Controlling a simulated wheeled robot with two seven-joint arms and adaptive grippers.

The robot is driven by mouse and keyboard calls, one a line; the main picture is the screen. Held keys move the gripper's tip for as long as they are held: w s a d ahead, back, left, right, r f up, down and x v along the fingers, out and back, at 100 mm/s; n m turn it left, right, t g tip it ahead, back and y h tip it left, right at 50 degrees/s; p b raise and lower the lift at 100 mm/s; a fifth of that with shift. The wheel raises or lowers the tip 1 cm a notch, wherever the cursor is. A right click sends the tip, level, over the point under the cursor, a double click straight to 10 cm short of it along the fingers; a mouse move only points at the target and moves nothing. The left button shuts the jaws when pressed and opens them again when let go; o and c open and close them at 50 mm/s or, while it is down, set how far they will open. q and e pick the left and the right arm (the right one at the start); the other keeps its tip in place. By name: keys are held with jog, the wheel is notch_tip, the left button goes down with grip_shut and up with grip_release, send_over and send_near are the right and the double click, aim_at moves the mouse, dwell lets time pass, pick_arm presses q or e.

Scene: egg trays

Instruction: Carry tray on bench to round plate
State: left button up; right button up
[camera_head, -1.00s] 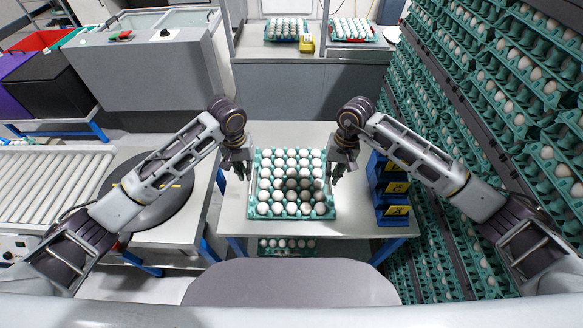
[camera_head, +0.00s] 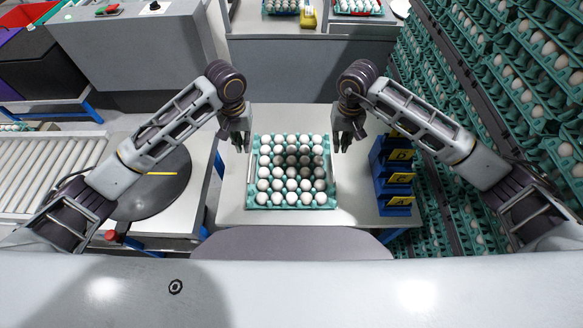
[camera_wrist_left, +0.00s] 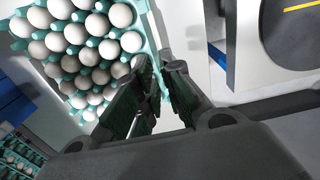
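A teal egg tray (camera_head: 250,202) full of white eggs lies on the white bench (camera_head: 350,212), between my two grippers. It also shows in the left wrist view (camera_wrist_left: 158,62). The dark round plate (camera_head: 150,200) lies empty on the table to the left, with a yellow mark on it. My left gripper (camera_head: 239,147) is open just off the tray's far left corner. In the left wrist view its fingers (camera_wrist_left: 161,80) are parted, with the tray's edge close to the tips; contact cannot be told. My right gripper (camera_head: 343,146) is open off the tray's far right corner.
Blue bins (camera_head: 391,178) with yellow labels stand on the bench, right of the tray. A rack of egg trays (camera_head: 500,110) rises at the right. A roller conveyor (camera_head: 45,165) lies left of the plate. A gap separates the bench from the plate's table.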

pick_arm(q)
jog(key=shift+f, duration=0.15)
pick_arm(e)
jog(key=shift+f, duration=0.15)
